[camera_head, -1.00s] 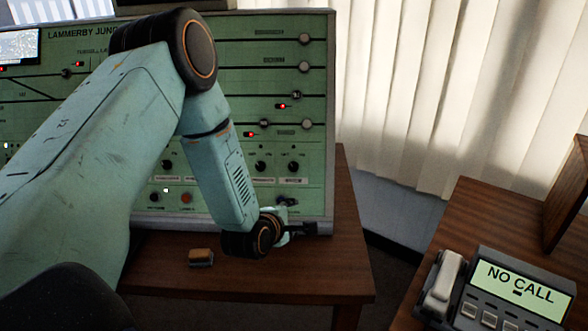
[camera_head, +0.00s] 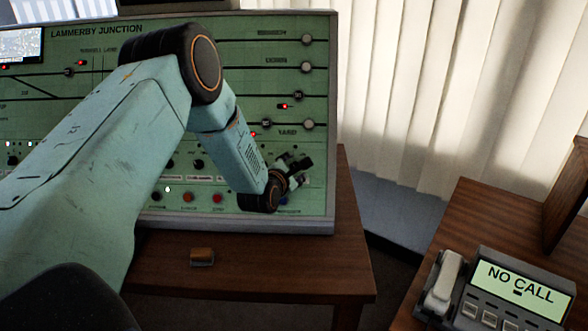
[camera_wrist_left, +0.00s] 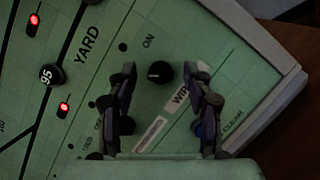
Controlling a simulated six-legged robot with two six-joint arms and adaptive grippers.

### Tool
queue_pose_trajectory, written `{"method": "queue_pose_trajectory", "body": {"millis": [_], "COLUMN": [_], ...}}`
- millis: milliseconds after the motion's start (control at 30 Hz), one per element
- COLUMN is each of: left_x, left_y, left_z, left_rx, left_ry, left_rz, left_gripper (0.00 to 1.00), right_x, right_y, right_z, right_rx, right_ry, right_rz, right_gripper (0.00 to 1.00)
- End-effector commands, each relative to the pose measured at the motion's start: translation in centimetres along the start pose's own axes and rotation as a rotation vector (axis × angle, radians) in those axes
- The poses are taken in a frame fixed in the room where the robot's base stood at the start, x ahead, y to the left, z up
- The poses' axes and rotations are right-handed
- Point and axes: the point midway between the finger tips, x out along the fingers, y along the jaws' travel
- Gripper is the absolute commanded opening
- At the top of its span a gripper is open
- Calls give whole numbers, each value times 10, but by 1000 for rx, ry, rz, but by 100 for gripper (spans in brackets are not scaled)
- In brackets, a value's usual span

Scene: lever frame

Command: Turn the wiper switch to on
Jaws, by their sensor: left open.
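The wiper switch (camera_wrist_left: 160,72) is a round black knob with a pale pointer mark on the green panel (camera_head: 322,75). An "ON" label sits above it in the left wrist view, and a partly covered label starting "WI" lies below. My left gripper (camera_head: 294,168) is open in front of the panel's lower right. In the left wrist view its two fingers (camera_wrist_left: 163,82) stand on either side of the knob, with gaps on both sides; contact is not visible. In the head view the gripper hides the knob. My right gripper is not in view.
Other knobs, red lamps and a row of buttons (camera_head: 187,197) cover the panel. A small brown block (camera_head: 202,257) lies on the wooden desk (camera_head: 260,275). A telephone unit (camera_head: 500,290) reading "NO CALL" stands on the right-hand desk.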

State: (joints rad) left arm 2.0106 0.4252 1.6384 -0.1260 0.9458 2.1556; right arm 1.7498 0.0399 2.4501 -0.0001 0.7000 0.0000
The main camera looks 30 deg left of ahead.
Motion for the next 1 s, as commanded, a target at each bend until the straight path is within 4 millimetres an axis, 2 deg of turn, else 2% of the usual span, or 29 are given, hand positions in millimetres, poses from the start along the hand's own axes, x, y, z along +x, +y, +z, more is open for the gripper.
{"method": "queue_pose_trajectory", "body": {"millis": [400,1000], "left_x": [6,6], "left_y": [0,0], "left_z": [0,-1], "left_rx": [0,-1], "left_ry": [1,3], "left_rz": [0,-1], "left_gripper": [51,0], "right_x": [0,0], "right_y": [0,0], "right_z": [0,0], "right_rx": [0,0], "right_ry": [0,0], "right_rz": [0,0], "right_gripper": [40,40]}}
